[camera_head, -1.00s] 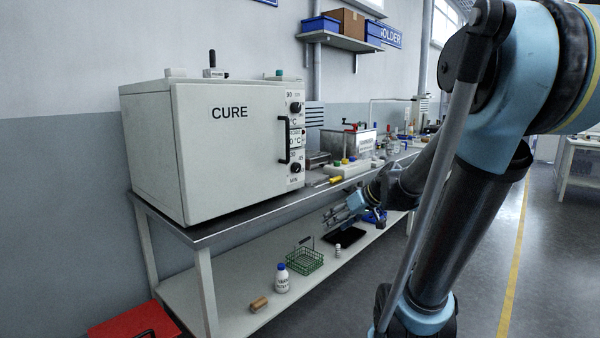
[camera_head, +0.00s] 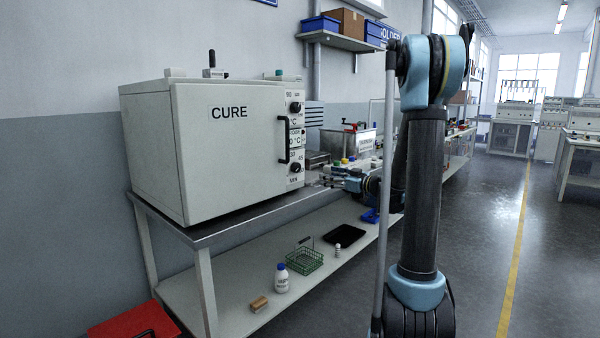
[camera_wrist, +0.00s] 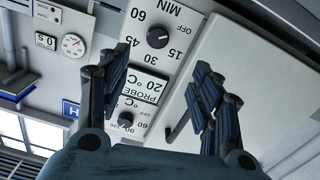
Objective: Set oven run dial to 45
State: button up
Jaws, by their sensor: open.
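The white oven marked CURE (camera_head: 232,150) stands on the bench, its door shut. Its run dial (camera_head: 295,168), a black knob marked MIN, is low on the front panel. In the wrist view the dial (camera_wrist: 157,37) shows rotated, ringed by 60, 45, 30, 15 and OFF; its exact setting is too small to tell. My gripper (camera_wrist: 163,75) is open and empty, its two blue-black fingers apart, with the dial beyond and between them. In the head view my gripper (camera_head: 326,180) is just right of the dial, apart from it.
The °C dial (camera_head: 296,107) is above, with a PROBE 20 °C display (camera_wrist: 148,86) between the dials. The black door handle (camera_head: 284,139) juts out beside the panel. Bench items stand behind my gripper. A wire basket (camera_head: 304,260) and white bottle (camera_head: 282,279) are on the lower shelf.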

aim_at(298, 168)
jog(key=x, duration=1.7)
jog(key=shift+w+a+r, duration=0.15)
jog(key=shift+w+r, duration=0.05)
jog(key=shift+w, duration=0.05)
jog(key=c, duration=1.1)
jog(key=shift+o, duration=0.2)
